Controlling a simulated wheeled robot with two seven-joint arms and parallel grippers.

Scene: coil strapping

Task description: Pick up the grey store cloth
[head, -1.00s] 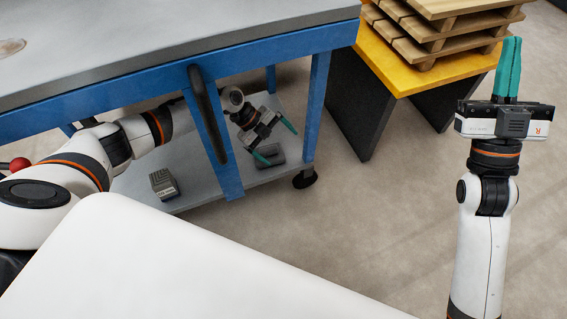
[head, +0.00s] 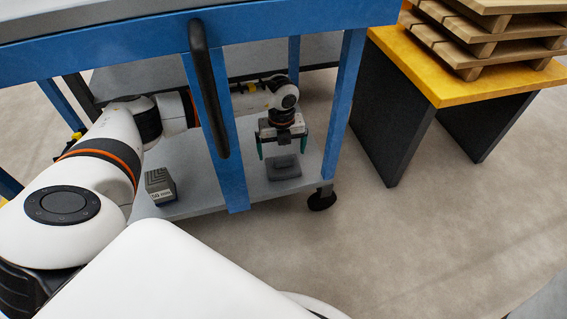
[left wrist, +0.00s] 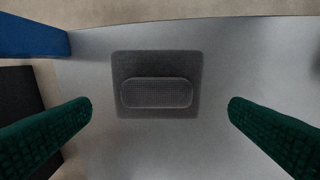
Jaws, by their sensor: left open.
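The grey store cloth (head: 284,169) lies on the cart's lower shelf (head: 232,181), near its right end. In the left wrist view the cloth (left wrist: 157,62) is a dark grey square with a raised, rounded ridge across its middle. My left gripper (head: 282,153) points down over the cloth, with its green fingers apart. In the left wrist view the left gripper (left wrist: 160,106) has one finger on each side of the cloth, touching neither side, and nothing between them is held. My right gripper is not in view.
A blue cart post (head: 218,150) and a black handle (head: 208,90) stand close to my left arm, under the blue-framed top. A small grey labelled object (head: 160,186) lies farther left on the shelf. A yellow-topped table (head: 455,85) with wooden pallets (head: 490,35) stands right.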

